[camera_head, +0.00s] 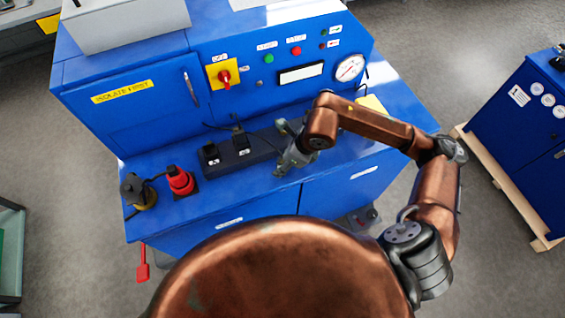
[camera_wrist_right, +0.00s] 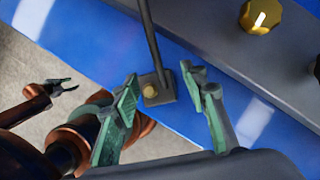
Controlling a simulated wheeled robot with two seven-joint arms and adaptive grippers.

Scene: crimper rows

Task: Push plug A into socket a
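In the head view a dark socket strip (camera_head: 263,149) lies on the blue worktop. Two black blocks stand on its left part, a left one (camera_head: 210,154) and a right one (camera_head: 240,139) with a thin cable; both carry small white labels too small to read. I cannot tell which is plug A or socket a. My right gripper (camera_head: 285,158) is at the strip's right end. In the wrist view its green-padded fingers (camera_wrist_right: 165,112) are apart with nothing held between them. My left gripper (camera_wrist_right: 62,86) shows small at the left of the wrist view, its fingers seemingly apart.
A red connector (camera_head: 180,181) and a black-and-yellow one (camera_head: 139,192) stand at the worktop's left end. The cabinet front behind has a yellow-backed red switch (camera_head: 223,76) and a gauge (camera_head: 349,68).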

